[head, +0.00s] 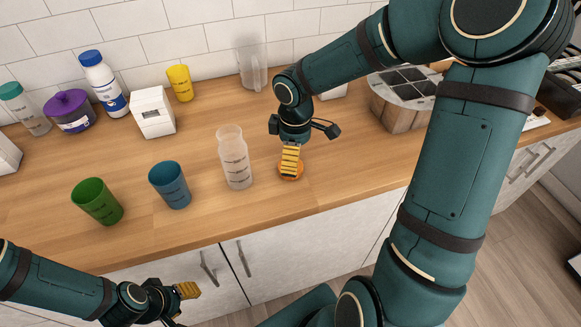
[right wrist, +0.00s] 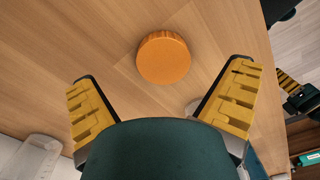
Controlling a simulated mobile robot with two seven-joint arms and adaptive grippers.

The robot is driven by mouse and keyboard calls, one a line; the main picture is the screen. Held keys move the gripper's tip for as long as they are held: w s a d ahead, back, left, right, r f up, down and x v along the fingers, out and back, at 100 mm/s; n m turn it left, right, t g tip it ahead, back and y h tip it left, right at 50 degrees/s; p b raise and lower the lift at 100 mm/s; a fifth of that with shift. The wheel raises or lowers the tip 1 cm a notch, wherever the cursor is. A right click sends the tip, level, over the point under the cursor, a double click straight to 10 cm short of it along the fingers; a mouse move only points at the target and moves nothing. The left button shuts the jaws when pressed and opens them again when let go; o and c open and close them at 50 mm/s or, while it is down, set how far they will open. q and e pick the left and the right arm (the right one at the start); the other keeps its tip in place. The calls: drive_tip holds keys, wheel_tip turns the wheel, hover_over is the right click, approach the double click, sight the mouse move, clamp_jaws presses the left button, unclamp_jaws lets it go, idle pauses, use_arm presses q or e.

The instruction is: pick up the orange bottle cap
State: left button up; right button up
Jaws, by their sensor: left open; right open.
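The orange bottle cap (head: 299,169) lies on the wooden counter near its front edge, just right of the clear bottle. In the head view a yellow finger of my right gripper (head: 290,160) covers part of it. In the right wrist view the whole round cap (right wrist: 163,58) shows, with the open fingers of my right gripper (right wrist: 160,84) to either side and a little short of it. Nothing is between the fingers. My left gripper (head: 188,290) is open and empty, low in front of the cabinets, away from the cap.
The clear bottle (head: 235,160) stands close left of the cap, with a blue cup (head: 170,186) and a green cup (head: 97,203) further left. A white box (head: 153,113), a yellow cup (head: 180,83) and a clear pitcher (head: 252,68) stand behind. Counter right of the cap is bare.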

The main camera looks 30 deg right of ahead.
wheel_tip(320, 180, down, 5)
drive_tip(key=shift+s+r+b, duration=0.1)
drive_tip(key=shift+b, duration=0.65)
drive_tip(key=shift+c, duration=0.6)
drive_tip(key=c, duration=0.8)
drive_tip(key=shift+r, duration=0.2)
wheel_tip(320, 180, up, 10)
drive_tip(key=p, duration=0.3)
drive_tip(key=shift+f, duration=0.1)
